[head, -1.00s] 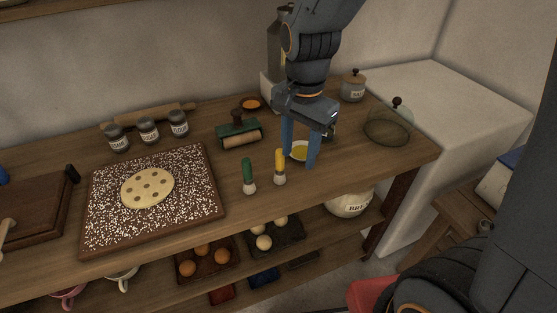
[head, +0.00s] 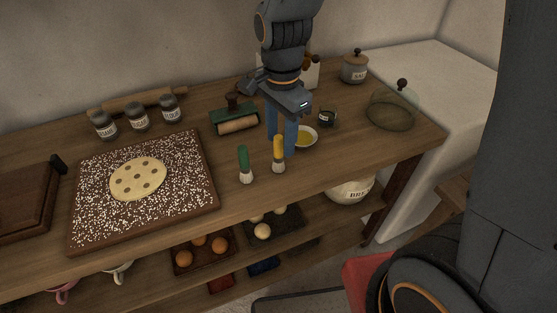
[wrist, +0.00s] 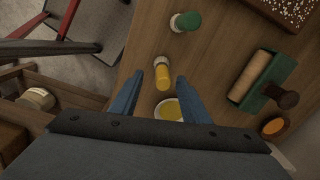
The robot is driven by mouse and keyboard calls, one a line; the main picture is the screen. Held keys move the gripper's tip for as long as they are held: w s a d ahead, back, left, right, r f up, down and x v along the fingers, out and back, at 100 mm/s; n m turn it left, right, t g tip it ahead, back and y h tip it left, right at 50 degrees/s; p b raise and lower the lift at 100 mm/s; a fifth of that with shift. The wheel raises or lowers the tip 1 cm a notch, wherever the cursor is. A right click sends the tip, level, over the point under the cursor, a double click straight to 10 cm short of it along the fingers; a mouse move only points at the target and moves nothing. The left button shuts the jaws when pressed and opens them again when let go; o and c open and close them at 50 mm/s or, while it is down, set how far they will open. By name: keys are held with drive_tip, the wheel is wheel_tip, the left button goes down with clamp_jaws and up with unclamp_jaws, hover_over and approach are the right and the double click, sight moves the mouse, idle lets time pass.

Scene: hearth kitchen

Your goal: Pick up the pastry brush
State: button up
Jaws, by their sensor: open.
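Two small upright brushes with pale bristles at the bottom stand near the table's front edge. One has a yellow handle (head: 279,147), the other a green handle (head: 243,158). I cannot tell from looks which one is the pastry brush. My gripper (head: 281,143) is open, pointing down just behind the yellow brush. In the wrist view the yellow brush (wrist: 162,76) appears between my fingertips (wrist: 160,75), not visibly gripped. The green brush (wrist: 186,21) lies beyond them, outside the jaws.
A small dish of yellow liquid (head: 306,136) stands right behind my fingers. A green-based roller (head: 235,121) is to the left, with a speckled board and round dough (head: 138,179) further left. A glass dome (head: 391,111) stands right. The table front edge is close.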

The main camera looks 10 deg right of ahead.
sight(279, 152)
drive_tip(key=shift+w+a+f+p, duration=0.15)
drive_tip(key=shift+f+p, duration=0.4)
drive_tip(key=shift+f, duration=2)
clamp_jaws()
